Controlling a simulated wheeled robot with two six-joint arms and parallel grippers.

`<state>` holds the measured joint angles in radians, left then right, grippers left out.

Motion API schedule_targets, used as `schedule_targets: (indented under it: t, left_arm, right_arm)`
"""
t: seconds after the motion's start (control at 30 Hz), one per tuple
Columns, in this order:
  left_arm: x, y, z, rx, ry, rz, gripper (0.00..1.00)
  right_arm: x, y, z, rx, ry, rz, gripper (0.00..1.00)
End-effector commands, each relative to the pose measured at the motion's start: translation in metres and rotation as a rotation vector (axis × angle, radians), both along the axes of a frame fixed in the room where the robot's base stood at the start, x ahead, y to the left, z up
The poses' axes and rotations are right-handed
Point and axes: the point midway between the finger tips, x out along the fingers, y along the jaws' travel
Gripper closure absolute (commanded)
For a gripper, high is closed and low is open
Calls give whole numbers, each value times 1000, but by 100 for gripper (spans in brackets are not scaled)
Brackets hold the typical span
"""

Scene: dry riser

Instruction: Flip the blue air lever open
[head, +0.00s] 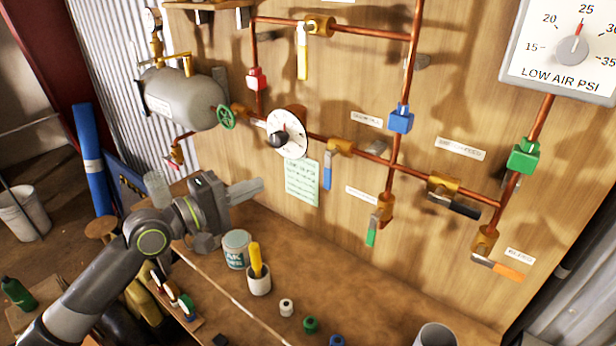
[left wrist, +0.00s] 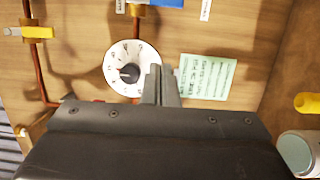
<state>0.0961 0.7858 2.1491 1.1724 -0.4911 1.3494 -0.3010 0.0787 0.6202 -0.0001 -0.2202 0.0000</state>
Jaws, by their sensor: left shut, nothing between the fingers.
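The blue lever (head: 328,170) hangs down from a brass valve (head: 338,147) on the copper pipe, right of the white dial gauge (head: 287,132). It lies crosswise to the pipe. In the left wrist view the blue lever (left wrist: 166,3) shows only at the top edge, cut off. My left gripper (head: 258,187) is shut and empty, below the gauge and left of the green note (head: 301,182), apart from the lever. Its closed fingers (left wrist: 160,78) show between gauge and note in the left wrist view. My right gripper is not in view.
Other levers are close by: green (head: 372,231), black (head: 455,207), orange (head: 499,268) and yellow (head: 303,50). A grey tank (head: 183,98) is on the left. On the bench below stand a can (head: 236,250) and a cup (head: 259,281) with a yellow-handled tool.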

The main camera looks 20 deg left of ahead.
Motion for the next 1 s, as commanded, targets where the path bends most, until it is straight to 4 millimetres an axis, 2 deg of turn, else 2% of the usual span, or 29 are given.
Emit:
schedule_targets:
  t: [0.2, 0.37, 0.67, 0.97, 1.0]
  left_arm:
    - [1, -1, 0, 1, 0, 1, 100]
    - [10, -7, 1, -3, -1, 1, 100]
    - [43, -30, 1, -3, 1, 0, 100]
    - [84, -58, 2, -3, 2, -1, 100]
    - [82, -63, 3, -1, 2, -2, 100]
  right_arm:
    - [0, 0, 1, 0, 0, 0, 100]
    - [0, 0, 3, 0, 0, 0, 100]
    - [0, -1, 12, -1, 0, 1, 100]
    - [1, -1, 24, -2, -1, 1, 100]
    - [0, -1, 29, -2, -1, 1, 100]
